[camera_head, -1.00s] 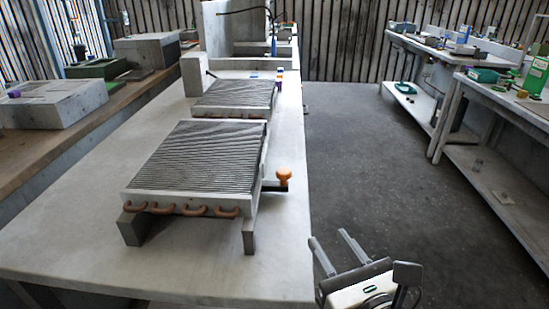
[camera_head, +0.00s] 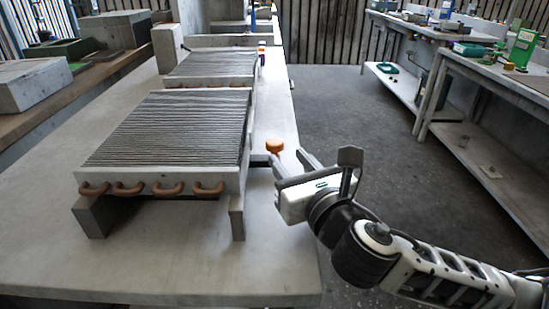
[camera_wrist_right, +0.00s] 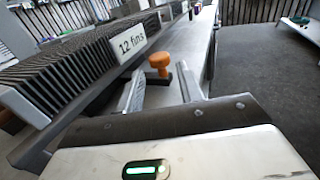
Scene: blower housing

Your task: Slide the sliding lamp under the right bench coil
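The near finned coil (camera_head: 170,130), with copper bends along its front edge, rests on grey supports on the pale bench (camera_head: 170,265). An orange knob (camera_head: 274,146) stands beside the coil's right side; in the wrist view the knob (camera_wrist_right: 159,62) sits on a dark base. It appears to be the handle of the sliding lamp, whose remaining body I cannot make out. My right gripper (camera_head: 292,162) is open and empty, fingers pointing at the knob. In the wrist view the knob is just beyond and between the fingertips (camera_wrist_right: 161,90). My left gripper is not in view.
A second finned coil (camera_head: 212,66) lies behind the near one. Small bottles (camera_head: 261,54) stand farther back at the bench's right edge. Open floor (camera_head: 370,120) separates this bench from the shelved tables (camera_head: 500,85).

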